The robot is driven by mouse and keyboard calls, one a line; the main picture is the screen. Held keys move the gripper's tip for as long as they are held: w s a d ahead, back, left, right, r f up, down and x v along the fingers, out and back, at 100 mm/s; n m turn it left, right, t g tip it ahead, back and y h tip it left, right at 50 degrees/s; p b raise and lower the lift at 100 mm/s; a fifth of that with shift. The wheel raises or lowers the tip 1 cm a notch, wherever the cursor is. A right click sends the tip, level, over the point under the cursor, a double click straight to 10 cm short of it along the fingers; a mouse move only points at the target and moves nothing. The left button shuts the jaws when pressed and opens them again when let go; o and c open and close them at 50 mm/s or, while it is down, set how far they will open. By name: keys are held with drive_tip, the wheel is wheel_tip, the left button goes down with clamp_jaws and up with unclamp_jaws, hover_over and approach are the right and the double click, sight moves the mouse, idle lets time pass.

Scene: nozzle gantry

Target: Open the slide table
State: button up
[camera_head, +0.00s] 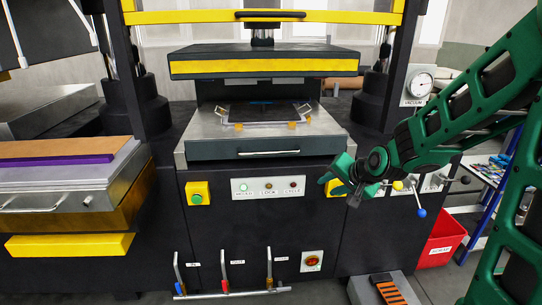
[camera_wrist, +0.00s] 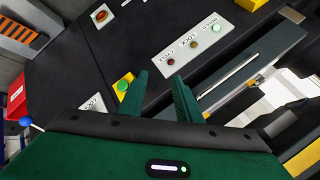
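The slide table (camera_head: 215,149) is a grey metal slab in the middle of the press, under the yellow-striped upper block. Its thin silver handle (camera_head: 268,153) runs across its dark front face. The handle also shows in the wrist view (camera_wrist: 228,75), right of the fingers. A flat plate with a dark sheet (camera_head: 265,112) lies on the table. My gripper (camera_head: 327,184) is to the lower right of the handle, in front of the panel, apart from the handle. In the wrist view my gripper (camera_wrist: 159,76) has two green fingers spread with nothing between them.
A panel with a lit green lamp and two dark lamps (camera_head: 268,187) sits below the table. Yellow button boxes (camera_head: 198,193) flank it. Several coloured levers (camera_head: 225,284) stand below. A side table (camera_head: 60,172) is at left, a red bin (camera_head: 440,240) at right.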

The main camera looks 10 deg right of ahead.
drive_tip(key=w+a+m+t+y, duration=0.2)
drive_tip(key=w+a, duration=0.4)
drive_tip(key=m+t+y, duration=0.1)
drive_tip(key=m+t, duration=0.3)
drive_tip(key=m, duration=0.1)
approach(271, 153)
drive_tip(key=x, duration=1)
drive_tip(key=shift+w+d+f, duration=0.15)
drive_tip(key=shift+w+f, duration=0.05)
drive_tip(key=shift+w, duration=0.2)
clamp_jaws()
